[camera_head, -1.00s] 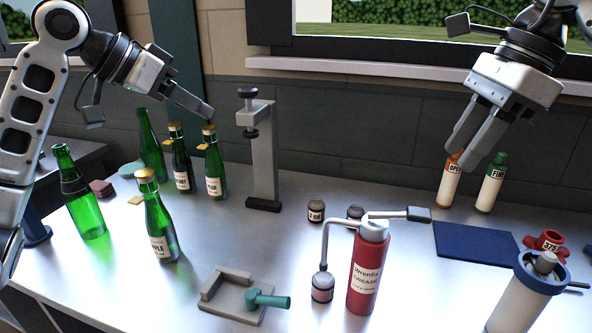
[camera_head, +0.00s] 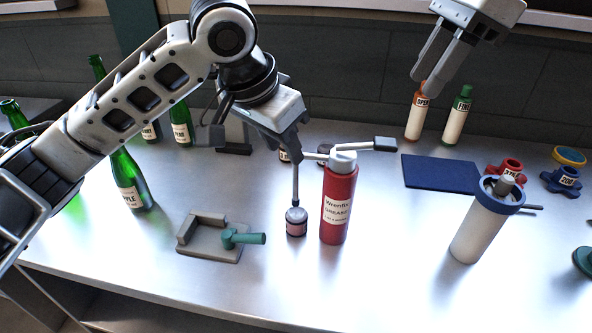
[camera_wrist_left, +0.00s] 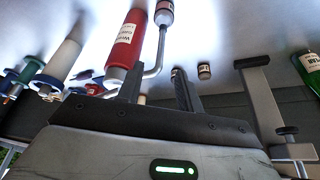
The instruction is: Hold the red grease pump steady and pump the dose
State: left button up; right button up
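The red grease pump (camera_head: 338,207) stands upright on the table, labelled "Wrenfix GREASE", and also shows in the left wrist view (camera_wrist_left: 126,45). Its lever ends in a dark handle (camera_head: 384,143) at the right. Its thin spout points down at a small labelled jar (camera_head: 296,224) on its left. My left gripper (camera_head: 290,150) is at the pump's upper left, over part of the spout. In the left wrist view its fingers (camera_wrist_left: 158,90) are apart, with the pump and spout beyond them; contact cannot be told. My right gripper (camera_head: 425,72) is open and empty, above the back bottles.
A grey fixture (camera_head: 200,243) with a green handle (camera_head: 245,238) lies front left. A white cylinder with a blue rim (camera_head: 476,230) stands right. A blue mat (camera_head: 440,172), orange-topped (camera_head: 415,120) and green-topped (camera_head: 456,120) bottles are behind. Green wine bottles (camera_head: 127,180) stand left.

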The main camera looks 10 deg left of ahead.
aim_at(298, 176)
pick_arm(q)
jog(key=x, duration=1)
grip_shut()
jog(key=shift+r, duration=0.1)
dwell(0.8)
